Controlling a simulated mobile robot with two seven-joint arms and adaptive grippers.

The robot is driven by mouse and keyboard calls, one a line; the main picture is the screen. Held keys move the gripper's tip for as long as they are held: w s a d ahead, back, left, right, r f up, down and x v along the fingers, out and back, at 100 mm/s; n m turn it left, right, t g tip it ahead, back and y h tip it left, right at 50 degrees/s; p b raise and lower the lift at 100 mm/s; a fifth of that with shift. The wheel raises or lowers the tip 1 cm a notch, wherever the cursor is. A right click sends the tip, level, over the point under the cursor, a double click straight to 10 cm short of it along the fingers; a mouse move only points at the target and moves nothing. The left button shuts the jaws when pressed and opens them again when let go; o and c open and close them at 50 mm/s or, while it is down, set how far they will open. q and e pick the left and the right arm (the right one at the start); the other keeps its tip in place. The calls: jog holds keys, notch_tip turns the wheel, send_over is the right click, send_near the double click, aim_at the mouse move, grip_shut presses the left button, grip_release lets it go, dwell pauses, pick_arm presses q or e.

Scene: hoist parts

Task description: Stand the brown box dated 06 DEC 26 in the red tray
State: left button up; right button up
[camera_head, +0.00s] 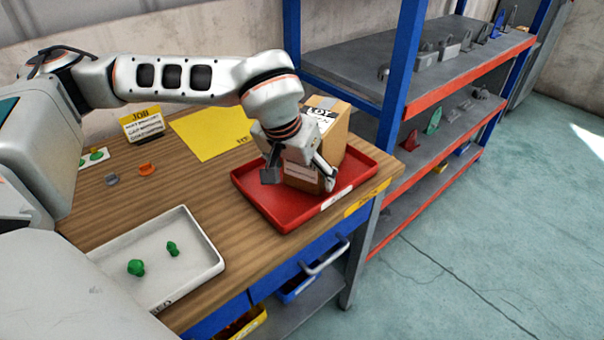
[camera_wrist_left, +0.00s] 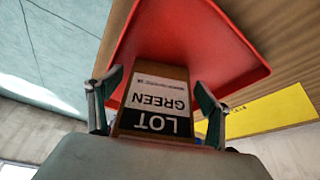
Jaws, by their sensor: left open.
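The brown box (camera_head: 337,137) stands upright in the red tray (camera_head: 272,208) on the wooden bench. A label with LOT shows near its top in the head view. In the left wrist view the box (camera_wrist_left: 160,78) carries a label reading LOT GREEN; I cannot read a date in either view. My left gripper (camera_head: 300,178) is at the box, with its fingers open on either side. In the left wrist view the fingers (camera_wrist_left: 153,106) straddle the box with gaps beside it. The gripper hides part of the box's near side. My right gripper is not in view.
A white tray (camera_head: 203,253) with green parts lies at the front left. A yellow mat (camera_head: 205,135) and a yellow JOB sign (camera_head: 141,124) are behind. Small grey and orange parts lie on the bench. Blue-framed shelves (camera_head: 440,75) holding parts stand close to the right.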

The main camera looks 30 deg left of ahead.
pick_arm(q)
jog(key=p+v, duration=0.2)
jog(key=v, duration=0.8)
jog(key=shift+r, duration=0.4)
jog(key=shift+s, duration=0.1)
